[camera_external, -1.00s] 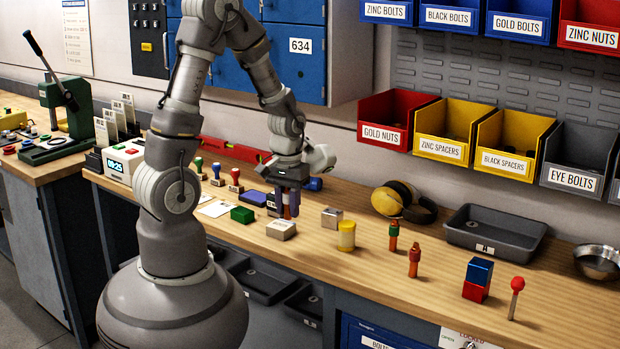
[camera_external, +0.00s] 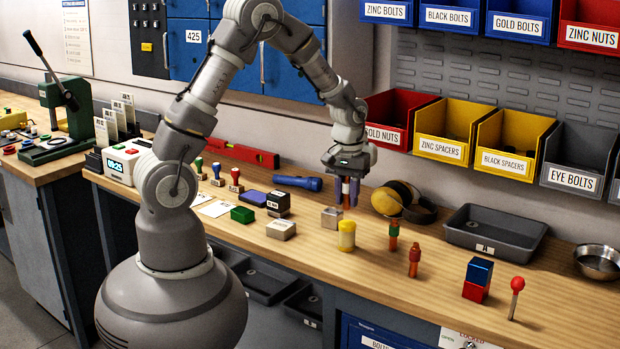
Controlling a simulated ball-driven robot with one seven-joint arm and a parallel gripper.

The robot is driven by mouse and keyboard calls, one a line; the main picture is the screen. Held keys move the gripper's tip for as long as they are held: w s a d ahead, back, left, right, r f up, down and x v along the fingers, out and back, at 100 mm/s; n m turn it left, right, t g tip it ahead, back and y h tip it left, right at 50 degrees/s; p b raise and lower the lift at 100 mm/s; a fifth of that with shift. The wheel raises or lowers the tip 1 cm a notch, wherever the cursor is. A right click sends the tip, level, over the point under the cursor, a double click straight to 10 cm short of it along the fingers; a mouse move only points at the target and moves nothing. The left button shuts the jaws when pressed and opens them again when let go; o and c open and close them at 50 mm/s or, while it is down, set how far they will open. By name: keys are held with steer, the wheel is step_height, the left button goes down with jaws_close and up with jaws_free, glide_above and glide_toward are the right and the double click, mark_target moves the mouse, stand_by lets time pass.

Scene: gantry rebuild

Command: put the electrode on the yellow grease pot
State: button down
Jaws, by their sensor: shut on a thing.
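My gripper (camera_external: 346,196) points down above the bench, up and behind the pot in the picture. It is shut on a small upright thing with red and white parts, which I take to be the electrode (camera_external: 346,188). The fingers hide much of it. The held thing appears clear of the bench and apart from the pot.
A wooden block (camera_external: 331,217) stands close behind the pot. A white-topped block (camera_external: 281,230) lies to the left. Two pegs (camera_external: 394,235) (camera_external: 414,260) stand to the right, with yellow earmuffs (camera_external: 388,199) behind.

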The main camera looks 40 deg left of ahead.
mark_target(348, 208)
steer(key=shift+w+d+f+b, duration=0.15)
steer(key=shift+f+b, duration=0.15)
steer(key=shift+f, duration=0.6)
steer(key=shift+w+a+f+b, duration=0.1)
steer(key=shift+f+b, duration=0.15)
steer(key=shift+f, duration=0.65)
steer(key=shift+f, duration=0.15)
steer(key=c, duration=0.9)
jaws_free()
step_height(348, 208, up, 12)
steer(key=p, duration=0.2)
steer(key=shift+r+p, duration=0.2)
steer(key=shift+p, duration=0.2)
